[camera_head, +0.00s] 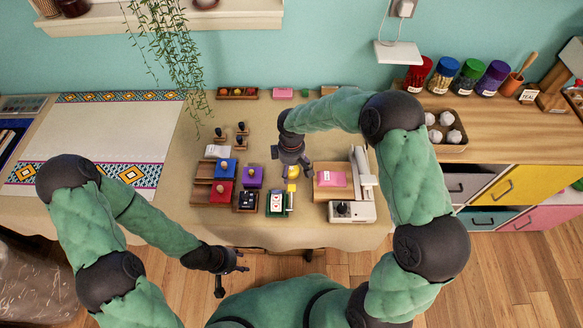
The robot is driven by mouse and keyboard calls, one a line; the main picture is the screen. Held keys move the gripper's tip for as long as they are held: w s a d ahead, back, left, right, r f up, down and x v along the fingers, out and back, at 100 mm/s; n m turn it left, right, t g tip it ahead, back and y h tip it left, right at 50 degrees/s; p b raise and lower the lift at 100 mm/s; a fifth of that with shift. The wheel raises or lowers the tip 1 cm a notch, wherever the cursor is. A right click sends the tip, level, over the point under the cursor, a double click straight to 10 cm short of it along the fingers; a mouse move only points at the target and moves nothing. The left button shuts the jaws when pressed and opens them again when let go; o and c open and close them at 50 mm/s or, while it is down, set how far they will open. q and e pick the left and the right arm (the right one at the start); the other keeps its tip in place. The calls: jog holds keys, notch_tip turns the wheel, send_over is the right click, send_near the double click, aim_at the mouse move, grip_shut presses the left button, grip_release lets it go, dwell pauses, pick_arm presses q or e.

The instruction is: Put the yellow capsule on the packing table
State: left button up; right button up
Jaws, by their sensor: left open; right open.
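A small yellow object (293,172), which looks like the yellow capsule, is on the beige-covered table (215,110). My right gripper (296,170) is open and reaches down directly over it, partly hiding it. I cannot tell whether the fingers touch it. My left gripper (231,283) is open and empty, low in front of the table's front edge. I cannot tell which part of the table is the packing table; a wooden board with a pink packet (332,179) and a white device (352,211) lies to the right of the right gripper.
Red (221,192), blue (226,168) and purple (252,177) blocks with knobs stand left of the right gripper. A small tray with cards (276,203) is close in front. A patterned white cloth (95,140) leaves free room at left. A hanging plant (170,45) is behind.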

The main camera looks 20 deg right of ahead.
notch_tip(320, 180, up, 12)
jog(key=p, duration=0.4)
jog(key=shift+r, duration=0.15)
dwell(0.4)
